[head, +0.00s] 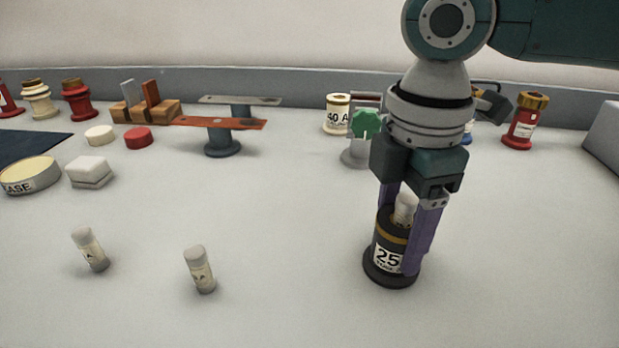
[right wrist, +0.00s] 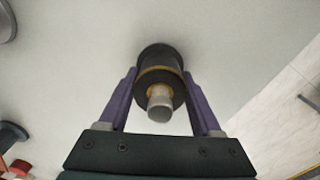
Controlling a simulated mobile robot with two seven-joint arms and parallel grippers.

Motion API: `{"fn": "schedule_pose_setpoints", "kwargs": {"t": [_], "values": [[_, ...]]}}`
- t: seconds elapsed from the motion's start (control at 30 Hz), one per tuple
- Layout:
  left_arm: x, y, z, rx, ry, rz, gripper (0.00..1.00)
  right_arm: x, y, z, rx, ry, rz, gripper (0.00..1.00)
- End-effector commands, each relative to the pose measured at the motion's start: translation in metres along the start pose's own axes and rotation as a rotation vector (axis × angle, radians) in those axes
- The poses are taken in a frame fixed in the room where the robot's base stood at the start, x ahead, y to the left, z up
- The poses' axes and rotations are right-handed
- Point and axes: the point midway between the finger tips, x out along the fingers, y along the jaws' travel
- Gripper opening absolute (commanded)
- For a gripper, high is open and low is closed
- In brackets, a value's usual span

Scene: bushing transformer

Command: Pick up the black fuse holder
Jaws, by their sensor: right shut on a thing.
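The black fuse holder (head: 386,262) stands upright at the right of the table in the head view. It has a gold band, a white label reading 25 and a wide black base. A pale fuse (head: 404,208) sticks up from its top. My right gripper (head: 405,255) comes down from above with its purple fingers on either side of the holder, shut on it. The holder also shows between the fingers in the right wrist view (right wrist: 159,62), with the fuse end (right wrist: 160,103) toward the camera. I cannot tell whether the base touches the table. My left gripper is out of view.
Two loose fuses stand at the front left (head: 90,250) and front middle (head: 199,269). A white holder marked 40 A (head: 337,114), a green-knobbed part (head: 366,124) and a red holder (head: 525,121) stand at the back. The table's middle is clear.

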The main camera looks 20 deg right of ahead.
Motion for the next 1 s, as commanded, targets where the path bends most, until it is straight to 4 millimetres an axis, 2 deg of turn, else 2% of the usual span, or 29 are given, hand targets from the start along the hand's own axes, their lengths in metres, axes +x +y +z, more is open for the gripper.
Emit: {"fn": "schedule_pose_setpoints", "kwargs": {"t": [0.07,0.5,0.83,1.0], "values": [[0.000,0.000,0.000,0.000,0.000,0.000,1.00,0.000,0.000,0.000,0.000,0.000,0.000,0.49],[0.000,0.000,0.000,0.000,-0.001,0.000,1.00,0.000,0.000,0.000,0.000,0.000,0.000,0.00],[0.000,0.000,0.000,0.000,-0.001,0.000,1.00,-0.002,0.000,0.000,0.000,0.001,0.001,0.00],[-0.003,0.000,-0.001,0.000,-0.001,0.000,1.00,-0.016,0.001,0.000,0.000,0.002,0.003,0.00]]}}
